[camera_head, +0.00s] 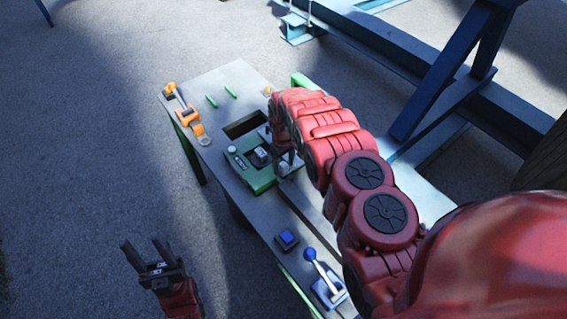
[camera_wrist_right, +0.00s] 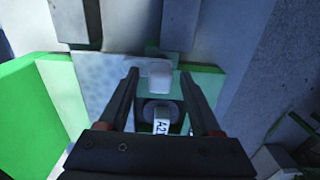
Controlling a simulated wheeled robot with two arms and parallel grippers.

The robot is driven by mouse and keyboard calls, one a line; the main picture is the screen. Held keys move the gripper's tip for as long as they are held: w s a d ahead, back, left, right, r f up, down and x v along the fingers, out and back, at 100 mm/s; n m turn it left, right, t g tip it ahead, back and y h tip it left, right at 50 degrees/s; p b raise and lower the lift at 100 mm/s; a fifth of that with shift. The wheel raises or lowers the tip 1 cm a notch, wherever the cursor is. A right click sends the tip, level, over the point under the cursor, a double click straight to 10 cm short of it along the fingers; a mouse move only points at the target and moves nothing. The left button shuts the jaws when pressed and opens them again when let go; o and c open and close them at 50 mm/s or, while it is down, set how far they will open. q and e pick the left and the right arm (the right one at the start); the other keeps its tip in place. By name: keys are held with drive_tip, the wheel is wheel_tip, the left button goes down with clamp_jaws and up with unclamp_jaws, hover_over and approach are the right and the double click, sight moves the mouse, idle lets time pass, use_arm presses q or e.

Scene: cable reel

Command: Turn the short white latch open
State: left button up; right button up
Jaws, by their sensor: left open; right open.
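The short white latch (camera_wrist_right: 158,78) shows in the right wrist view as a small white block on a grey plate. My right gripper (camera_wrist_right: 159,74) is open, with one finger on each side of the latch. Whether the fingers touch it is hard to tell. My left gripper (camera_head: 147,254) is open and empty, off the table's left side.
The grey table (camera_head: 228,90) also holds an orange clamp-like tool (camera_head: 187,117), a rectangular opening (camera_head: 243,124), a blue button box (camera_head: 287,239) and a blue-knobbed lever (camera_head: 322,272). Blue steel beams (camera_head: 440,80) stand at the right. Floor on the left is clear.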

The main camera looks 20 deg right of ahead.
drive_tip(key=shift+f, duration=0.25)
clamp_jaws()
